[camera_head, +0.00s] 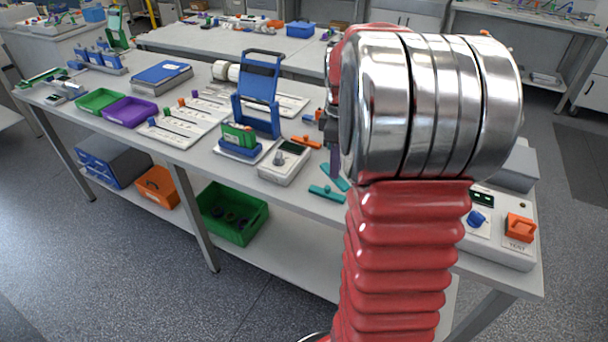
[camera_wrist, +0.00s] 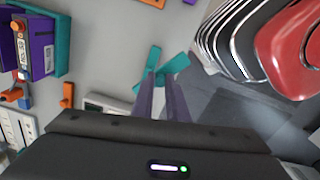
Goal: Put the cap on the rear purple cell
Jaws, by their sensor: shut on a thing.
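My gripper (camera_wrist: 160,80) is shut on a teal piece (camera_wrist: 176,69), seemingly the cap, between its two long fingers. In the head view, the gripper (camera_head: 334,172) points down by the bench's front edge, mostly hidden by my arm. A second teal piece (camera_wrist: 152,57) shows close to the held one in the wrist view; how far apart they are in height I cannot tell. A purple cell (camera_wrist: 41,42) sits in a teal holder (camera_wrist: 63,40) at the upper left of the wrist view, apart from the gripper. I cannot tell whether it is the rear cell.
A grey instrument (camera_head: 284,163) and a blue stand (camera_head: 258,95) are left of the gripper. An orange piece (camera_head: 306,141) lies nearby. A test box (camera_head: 510,245) with an orange switch is at the right. My arm hides much of the bench's right part.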

